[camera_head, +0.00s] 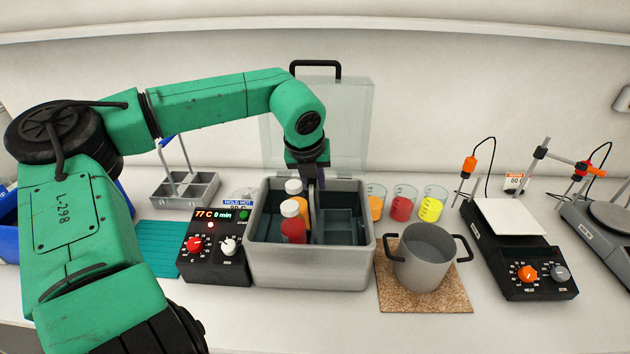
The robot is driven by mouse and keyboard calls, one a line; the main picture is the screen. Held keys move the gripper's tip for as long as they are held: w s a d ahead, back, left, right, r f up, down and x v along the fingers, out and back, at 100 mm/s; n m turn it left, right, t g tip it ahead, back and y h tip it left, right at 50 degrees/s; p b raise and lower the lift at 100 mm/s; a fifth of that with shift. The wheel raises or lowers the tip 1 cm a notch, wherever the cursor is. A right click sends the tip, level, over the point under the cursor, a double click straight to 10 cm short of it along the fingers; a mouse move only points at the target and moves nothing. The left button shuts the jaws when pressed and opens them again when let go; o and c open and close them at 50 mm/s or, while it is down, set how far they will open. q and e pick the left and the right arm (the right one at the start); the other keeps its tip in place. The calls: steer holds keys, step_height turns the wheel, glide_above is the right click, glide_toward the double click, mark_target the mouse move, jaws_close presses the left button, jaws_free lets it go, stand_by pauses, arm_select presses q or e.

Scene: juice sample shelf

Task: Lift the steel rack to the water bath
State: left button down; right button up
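The water bath (310,272) is an open grey tank in the middle of the bench, with dark water inside and its clear lid (350,125) raised behind it. A grey steel rack (319,222) stands inside the bath. A red bottle (293,230) and an orange bottle (293,199), both with pale caps, stand at its left side; its right side looks empty. My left gripper (314,182) points down over the bath, at the top of the rack's upright handle. Its fingertips overlap the handle, so I cannot tell whether they are shut on it. My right gripper is out of view.
The bath's control box (214,258) reads 77 C and 0 min. A second compartment rack (186,192) stands behind left. Right are three beakers (401,205), a pot (424,262) on a cork mat (455,297), and a stirrer (525,262).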

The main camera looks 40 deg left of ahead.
arm_select(q)
steer(key=shift+s+f, duration=0.15)
steer(key=shift+f, duration=0.1)
steer(key=c, duration=0.8)
jaws_free()
steer(key=shift+o, duration=0.6)
steer(key=shift+a, duration=0.1)
steer(key=shift+s+r, duration=0.1)
steer(key=shift+r, duration=0.3)
steer(key=b+v, duration=0.3)
steer(key=v, duration=1.1)
